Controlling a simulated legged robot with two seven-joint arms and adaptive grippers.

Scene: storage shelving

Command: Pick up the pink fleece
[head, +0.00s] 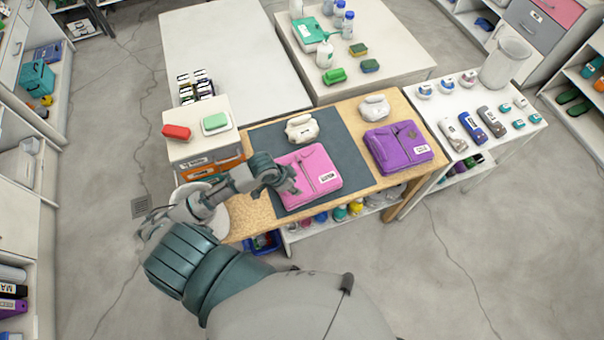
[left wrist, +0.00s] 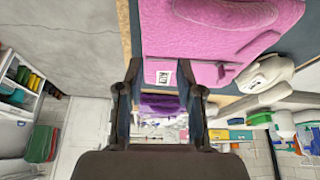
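The pink fleece (head: 318,169) lies folded on a dark grey mat (head: 347,151) on the wooden table. It has a white label and also fills the top of the left wrist view (left wrist: 210,42). My left gripper (head: 290,187) is over the fleece's left part in the head view. In the left wrist view its two fingers (left wrist: 161,88) are spread apart with nothing held between them. The fleece appears beyond the fingertips; I cannot tell whether they touch it. My right gripper is in neither view.
A folded purple fleece (head: 398,150) lies to the right. White bundled items (head: 301,130) sit behind both fleeces. A white box (head: 197,145) with red and green items stands at left. A white shelf unit (head: 447,143) with bottles stands at right. Bare wooden tabletop (head: 260,215) shows at front left.

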